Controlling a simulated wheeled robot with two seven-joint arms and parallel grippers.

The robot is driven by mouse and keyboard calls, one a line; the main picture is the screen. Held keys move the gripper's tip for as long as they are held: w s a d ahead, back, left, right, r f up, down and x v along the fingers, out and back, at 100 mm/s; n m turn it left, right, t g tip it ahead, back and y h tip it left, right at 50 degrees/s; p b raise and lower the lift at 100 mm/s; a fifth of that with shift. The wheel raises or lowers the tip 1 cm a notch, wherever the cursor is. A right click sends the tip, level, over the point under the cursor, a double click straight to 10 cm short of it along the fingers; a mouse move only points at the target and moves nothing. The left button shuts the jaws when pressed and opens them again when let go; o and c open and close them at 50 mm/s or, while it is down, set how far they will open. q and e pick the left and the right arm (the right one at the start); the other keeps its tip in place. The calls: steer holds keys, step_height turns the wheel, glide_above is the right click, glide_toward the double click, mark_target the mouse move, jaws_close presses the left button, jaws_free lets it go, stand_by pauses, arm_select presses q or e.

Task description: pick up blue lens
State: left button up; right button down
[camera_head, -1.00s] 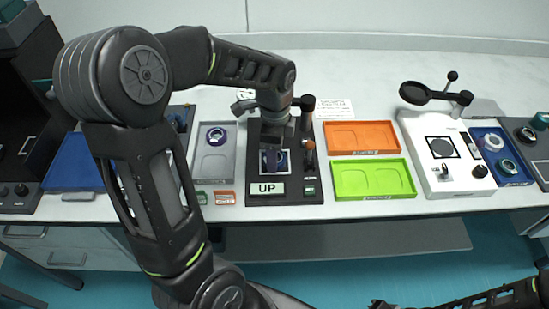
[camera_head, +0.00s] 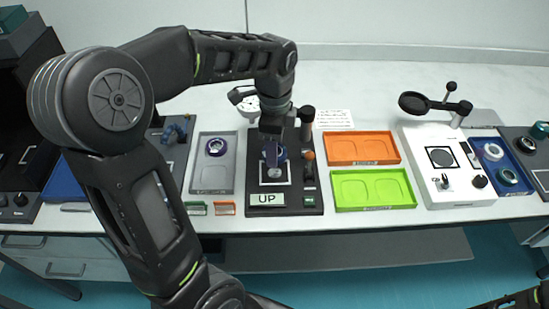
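A blue lens (camera_head: 281,154) is at the fingers of my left gripper (camera_head: 274,160), over the black fixture (camera_head: 257,211) marked UP. The fingers look closed on the lens, which appears raised above the white-outlined square on the fixture. The arm and fingers hide part of the lens.
An orange tray (camera_head: 362,134) and a green tray (camera_head: 374,204) stand right of the fixture, both empty. Farther right are a white device (camera_head: 420,160) with a swing arm and a blue tray (camera_head: 513,188) with rings. A black post (camera_head: 307,114) stands close beside my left gripper.

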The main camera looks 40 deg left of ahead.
arm_select(q)
steer(key=shift+r, duration=1.9)
